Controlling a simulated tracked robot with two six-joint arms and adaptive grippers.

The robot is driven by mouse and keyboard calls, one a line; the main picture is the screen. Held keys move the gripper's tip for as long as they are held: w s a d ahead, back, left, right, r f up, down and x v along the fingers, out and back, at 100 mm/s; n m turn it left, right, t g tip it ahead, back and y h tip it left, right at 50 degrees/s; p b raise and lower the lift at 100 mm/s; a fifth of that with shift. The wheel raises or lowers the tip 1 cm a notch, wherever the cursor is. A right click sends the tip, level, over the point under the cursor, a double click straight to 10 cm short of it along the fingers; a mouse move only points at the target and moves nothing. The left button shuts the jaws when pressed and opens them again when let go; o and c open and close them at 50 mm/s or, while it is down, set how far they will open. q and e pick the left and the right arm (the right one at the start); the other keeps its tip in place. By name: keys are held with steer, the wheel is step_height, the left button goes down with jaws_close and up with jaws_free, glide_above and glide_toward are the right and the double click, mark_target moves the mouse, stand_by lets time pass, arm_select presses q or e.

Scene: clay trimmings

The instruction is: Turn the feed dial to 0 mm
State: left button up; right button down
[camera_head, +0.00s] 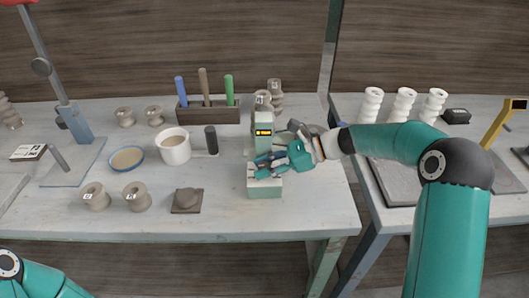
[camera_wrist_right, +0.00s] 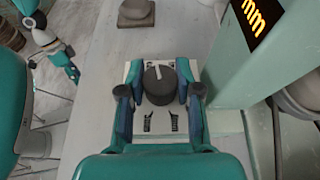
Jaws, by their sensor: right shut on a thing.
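The feed dial (camera_wrist_right: 158,88) is a dark round knob with a pale pointer line on top, on the pale green machine (camera_head: 264,188). In the right wrist view the pointer runs towards the top of the picture. My right gripper (camera_head: 267,163) is shut on the dial, one finger on each side, and hides it in the head view. The lit display (camera_head: 263,132) on the machine's column is too small to read there. In the right wrist view the display (camera_wrist_right: 250,17) shows only "mm". My left gripper (camera_wrist_right: 68,65) appears small at upper left there, its jaws unclear.
A white mug (camera_head: 173,147) and a dark cylinder (camera_head: 211,139) stand left of the machine. A clay piece on a dark board (camera_head: 187,201) lies at front left. A wooden rack (camera_head: 208,111) with coloured handles and clay spools stand behind.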

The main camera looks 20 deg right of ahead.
mark_target(265, 165)
steer(key=shift+n+g+p, duration=1.2)
steer(key=shift+g+p, duration=0.1)
steer(key=shift+g, duration=0.1)
steer(key=c, duration=1.1)
jaws_free()
steer(key=shift+o, duration=0.2)
steer(key=shift+r, duration=0.1)
step_height(265, 165, up, 10)
steer(key=shift+w+f, duration=0.1)
steer(key=shift+d, duration=0.1)
